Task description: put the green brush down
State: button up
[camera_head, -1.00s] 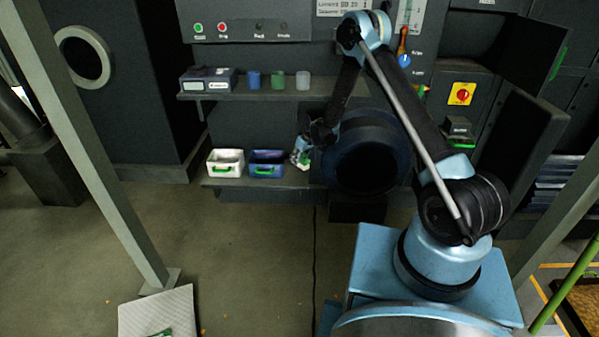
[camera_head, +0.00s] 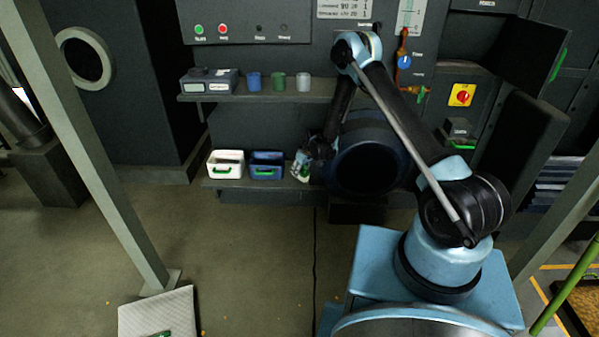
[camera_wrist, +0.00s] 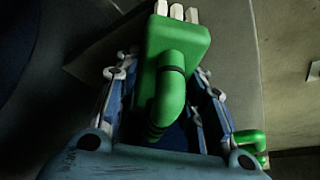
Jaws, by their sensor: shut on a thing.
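The green brush (camera_wrist: 178,55) fills the middle of the wrist view, with a green handle and head and pale bristle tufts at the top. My gripper (camera_wrist: 165,95) is shut on it, with blue finger links on both sides of the handle. In the head view my gripper (camera_head: 303,163) is at the right part of the lower shelf, just right of the blue bin, and the brush is small there. A grey shelf surface (camera_wrist: 235,50) shows beyond the brush. I cannot tell whether the brush touches it.
A white bin (camera_head: 226,157) and a blue bin (camera_head: 266,157) with green handles stand left of my gripper on the lower shelf (camera_head: 240,184). Three cups and a grey box (camera_head: 208,80) stand on the upper shelf. A big dark drum (camera_head: 368,160) is close on the right.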

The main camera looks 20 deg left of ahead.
jog(key=o, duration=1)
jog(key=v, duration=1.2)
jog(key=shift+s+d, duration=0.1)
